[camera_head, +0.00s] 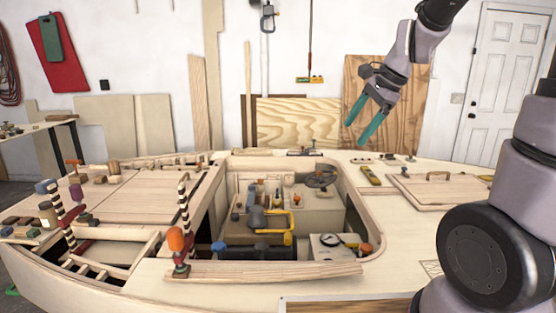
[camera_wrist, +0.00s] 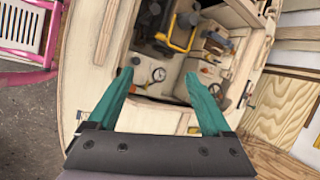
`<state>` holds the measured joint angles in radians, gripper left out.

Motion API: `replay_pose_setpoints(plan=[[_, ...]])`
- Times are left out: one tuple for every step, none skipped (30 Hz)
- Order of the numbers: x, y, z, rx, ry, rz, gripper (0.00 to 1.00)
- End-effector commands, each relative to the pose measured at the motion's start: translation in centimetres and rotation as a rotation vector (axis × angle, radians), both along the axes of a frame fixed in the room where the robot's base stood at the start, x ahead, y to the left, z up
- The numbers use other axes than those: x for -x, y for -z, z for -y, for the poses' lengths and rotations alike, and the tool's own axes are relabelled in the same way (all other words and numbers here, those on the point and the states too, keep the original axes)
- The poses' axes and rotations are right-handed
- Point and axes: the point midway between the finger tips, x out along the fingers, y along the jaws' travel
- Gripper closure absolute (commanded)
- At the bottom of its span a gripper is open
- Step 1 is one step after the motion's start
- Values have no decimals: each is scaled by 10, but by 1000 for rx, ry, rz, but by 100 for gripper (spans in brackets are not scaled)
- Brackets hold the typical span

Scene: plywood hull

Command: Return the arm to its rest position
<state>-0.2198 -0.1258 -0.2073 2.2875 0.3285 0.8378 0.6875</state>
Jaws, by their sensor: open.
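My gripper (camera_head: 362,126) is at the upper right in the head view, raised well above the plywood hull (camera_head: 210,285). Its two teal fingers are apart, with nothing between them, and point down and to the left. In the wrist view the open fingers of my gripper (camera_wrist: 167,88) frame part of the hull's cockpit from above, touching nothing. My arm comes in from the top right and is bent. Part of my arm also fills the right edge of the head view.
Clamps with orange handles (camera_head: 176,240) stand up from the hull. Plywood sheets (camera_head: 298,122) lean on the back wall. The air around my gripper looks clear.

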Motion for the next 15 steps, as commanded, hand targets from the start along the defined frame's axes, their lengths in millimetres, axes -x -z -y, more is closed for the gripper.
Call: replay_pose_setpoints(plan=[[15, -17, 5, 31, -67, 65, 17], [24, -24, 8, 54, -111, 100, 17], [36, -33, 11, 88, -170, 147, 17], [45, -40, 14, 116, -214, 182, 17], [54, -46, 17, 148, -258, 216, 17], [66, -53, 20, 190, -315, 261, 17], [75, -58, 23, 224, -356, 294, 17], [84, -62, 25, 260, -397, 325, 17], [95, -67, 29, 306, -447, 361, 17], [103, -70, 30, 341, -484, 388, 17], [110, -72, 33, 376, -517, 409, 17], [119, -75, 35, 418, -557, 437, 17], [125, -77, 37, 449, -585, 453, 17], [130, -78, 38, 476, -609, 469, 17], [136, -79, 40, 508, -637, 483, 17]])
